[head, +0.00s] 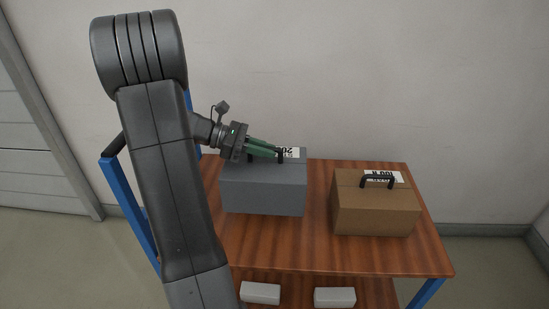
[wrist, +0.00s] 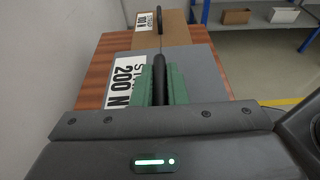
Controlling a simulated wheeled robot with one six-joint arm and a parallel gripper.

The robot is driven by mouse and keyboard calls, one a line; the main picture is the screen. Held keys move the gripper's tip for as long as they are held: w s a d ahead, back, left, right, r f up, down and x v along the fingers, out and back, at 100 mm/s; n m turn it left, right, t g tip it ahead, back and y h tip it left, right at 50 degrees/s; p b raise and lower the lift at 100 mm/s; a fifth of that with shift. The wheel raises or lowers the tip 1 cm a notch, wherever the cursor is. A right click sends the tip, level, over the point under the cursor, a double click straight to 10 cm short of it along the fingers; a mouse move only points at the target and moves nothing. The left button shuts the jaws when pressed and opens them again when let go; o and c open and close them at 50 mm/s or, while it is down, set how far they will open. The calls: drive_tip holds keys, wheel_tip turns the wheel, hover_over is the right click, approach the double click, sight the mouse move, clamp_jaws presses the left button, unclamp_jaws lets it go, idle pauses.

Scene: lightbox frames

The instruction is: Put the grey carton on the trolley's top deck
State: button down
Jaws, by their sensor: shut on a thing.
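The grey carton (head: 264,188) is at the left part of the trolley's wooden top deck (head: 318,250), upright, with a black handle and a white label on its top. I cannot tell for certain whether its underside touches the deck. My gripper (head: 278,153) is shut on the carton's handle, coming in from the left. In the wrist view, the green fingers of my gripper (wrist: 160,84) close on both sides of the black handle, above the grey carton (wrist: 196,70) with its label.
A brown carton (head: 373,205) with a black handle stands on the deck's right side, a gap away from the grey one. Two small white boxes (head: 260,292) (head: 335,297) lie on the lower deck. A wall is behind. A blue frame (head: 129,200) rises at the left.

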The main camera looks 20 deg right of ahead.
sight(264, 171)
wheel_tip(264, 171, down, 7)
drive_tip(key=shift+f+b, duration=0.2)
drive_tip(key=shift+b, duration=0.75)
drive_tip(key=c, duration=1.5)
unclamp_jaws()
drive_tip(key=shift+o, duration=0.2)
drive_tip(key=shift+a, duration=0.1)
drive_tip(key=p+v, duration=0.1)
drive_tip(key=v, duration=0.6)
drive_tip(key=shift+p, duration=0.4)
drive_tip(key=shift+w+a+r, duration=0.15)
